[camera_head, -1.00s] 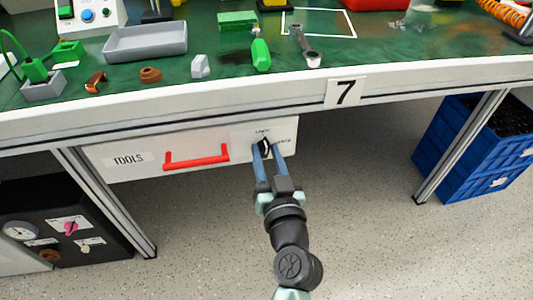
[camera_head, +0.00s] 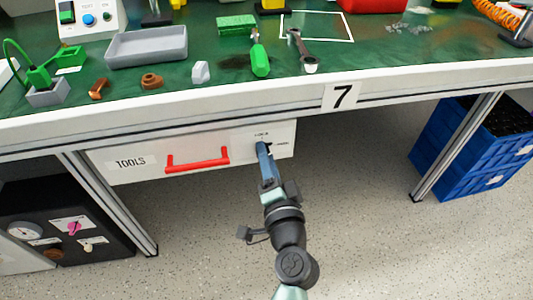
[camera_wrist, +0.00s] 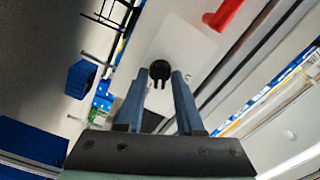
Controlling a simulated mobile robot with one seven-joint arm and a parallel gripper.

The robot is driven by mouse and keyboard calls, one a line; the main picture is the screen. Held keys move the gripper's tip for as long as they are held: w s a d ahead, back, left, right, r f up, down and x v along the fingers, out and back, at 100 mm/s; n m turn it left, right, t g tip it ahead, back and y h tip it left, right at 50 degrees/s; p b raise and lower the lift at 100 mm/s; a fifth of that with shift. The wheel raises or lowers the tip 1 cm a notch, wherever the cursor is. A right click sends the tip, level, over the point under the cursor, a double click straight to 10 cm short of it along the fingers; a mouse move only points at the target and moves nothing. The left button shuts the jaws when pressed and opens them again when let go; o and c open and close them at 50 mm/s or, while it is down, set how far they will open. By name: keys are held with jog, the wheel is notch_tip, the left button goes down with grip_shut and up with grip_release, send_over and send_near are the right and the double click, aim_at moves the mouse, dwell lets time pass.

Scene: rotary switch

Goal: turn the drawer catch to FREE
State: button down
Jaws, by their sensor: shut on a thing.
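The drawer catch is a small black rotary knob (camera_wrist: 160,70) on the white front of the drawer (camera_head: 215,172), right of its red handle (camera_head: 197,160). A label above it seems to read LOCK; another label at its right is too small to read surely. My gripper (camera_head: 264,147) reaches up to the knob from below and is shut on it. In the wrist view, the blue fingers of my gripper (camera_wrist: 160,80) stand on either side of the knob. In the head view the fingers overlap and hide most of the knob, so its exact pointing is unclear.
The green bench top (camera_head: 190,80) with a grey tray (camera_head: 146,45) and tools is above the drawer. A bench leg (camera_head: 112,205) stands at the left and another at the right (camera_head: 460,145). Blue crates (camera_head: 470,150) stand at the right. The floor between is clear.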

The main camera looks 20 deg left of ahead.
jog(key=m+p, duration=0.1)
jog(key=m, duration=0.3)
jog(key=shift+m, duration=0.4)
dwell(0.4)
jog(key=c, duration=0.8)
grip_release()
jog(key=shift+c, duration=0.2)
jog(key=shift+s+d, duration=0.1)
jog(key=p+v, duration=0.1)
jog(key=v, duration=1.1)
jog(key=shift+s+d+p, duration=0.2)
jog(key=shift+s+p, duration=0.1)
jog(key=shift+p, duration=0.05)
